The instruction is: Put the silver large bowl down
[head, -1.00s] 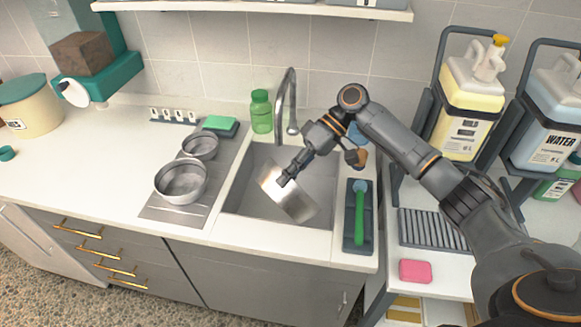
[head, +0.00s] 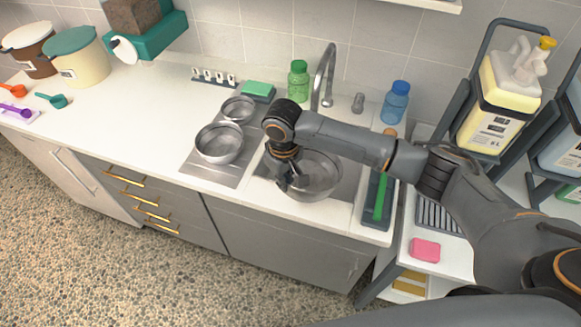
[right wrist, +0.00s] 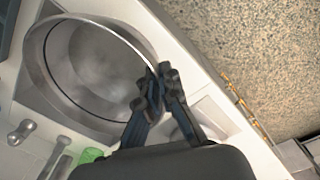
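The silver large bowl (head: 318,178) is upright with its opening facing up, at the sink (head: 347,180). It covers much of the basin; whether it touches the sink is unclear. My right gripper (head: 285,183) is at the bowl's left rim in the head view, partly hiding it. In the right wrist view the fingers (right wrist: 158,88) are closed together on the rim of the bowl (right wrist: 90,70), and the bowl looks empty. My left gripper is not in view.
Two smaller silver bowls (head: 220,145) (head: 238,108) stand on a grey drainboard (head: 205,174) left of the sink. The faucet (head: 325,75) rises behind. A green brush (head: 380,196) lies in a dark tray to the right. The counter's left part (head: 130,110) has free room.

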